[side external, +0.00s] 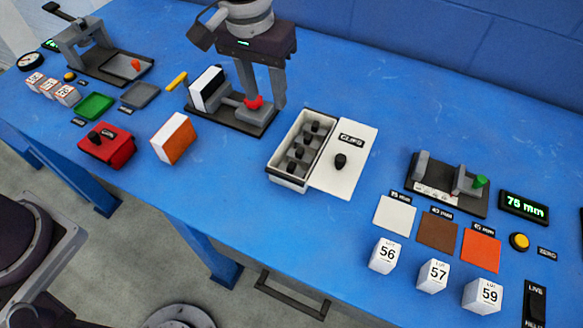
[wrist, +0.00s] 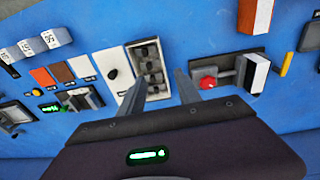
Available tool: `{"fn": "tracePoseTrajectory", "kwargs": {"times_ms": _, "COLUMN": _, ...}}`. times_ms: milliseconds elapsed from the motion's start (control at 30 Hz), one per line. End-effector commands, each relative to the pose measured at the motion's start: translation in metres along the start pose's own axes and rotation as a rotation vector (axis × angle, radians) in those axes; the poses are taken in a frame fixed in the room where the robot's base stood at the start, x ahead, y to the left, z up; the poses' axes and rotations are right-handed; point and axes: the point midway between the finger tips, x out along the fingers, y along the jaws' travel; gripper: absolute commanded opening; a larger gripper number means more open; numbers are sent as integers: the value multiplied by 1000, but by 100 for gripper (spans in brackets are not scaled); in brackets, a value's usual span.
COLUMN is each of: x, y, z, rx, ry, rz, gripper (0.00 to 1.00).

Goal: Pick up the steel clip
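The clips box (side external: 272,163) is a white tray near the middle of the table. It holds several dark-knobbed grey pieces (side external: 299,151) in compartments; I cannot tell which, if any, is the steel clip. Its white lid (side external: 358,150), labelled CLIPS with a black knob, lies to its right. My gripper (side external: 265,102) is open with nothing seen between its fingers. In the side view it appears over the dark fixture with the red knob, left of the box. In the wrist view the spread fingers (wrist: 161,82) frame the open box (wrist: 150,65).
The fixture (side external: 215,121) holds a white block (side external: 207,88) and a red knob (side external: 254,103). An orange-white block (side external: 174,138) and red box (side external: 106,146) stand left. A gauge fixture (side external: 445,190), coloured squares and numbered blocks stand right. Blue table behind the box is clear.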

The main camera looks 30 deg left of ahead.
Motion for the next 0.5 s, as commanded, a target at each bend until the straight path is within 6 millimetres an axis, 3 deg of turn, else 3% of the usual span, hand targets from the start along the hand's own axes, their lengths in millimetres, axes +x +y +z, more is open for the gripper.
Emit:
{"fn": "tracePoseTrajectory", "kwargs": {"times_ms": 33, "x": 34, "y": 18, "z": -3, "rx": 7, "ry": -34, "rz": -14, "gripper": 40}}
{"fn": "tracePoseTrajectory", "kwargs": {"times_ms": 133, "x": 80, "y": 41, "z": -3, "rx": 6, "ry": -70, "rz": -33, "gripper": 40}}
{"fn": "tracePoseTrajectory", "kwargs": {"times_ms": 267, "x": 109, "y": 52, "z": -1, "rx": 4, "ry": -88, "rz": -45, "gripper": 40}}
{"fn": "tracePoseTrajectory", "kwargs": {"times_ms": 500, "x": 143, "y": 46, "z": 8, "rx": 3, "ry": -94, "rz": -48, "gripper": 40}}
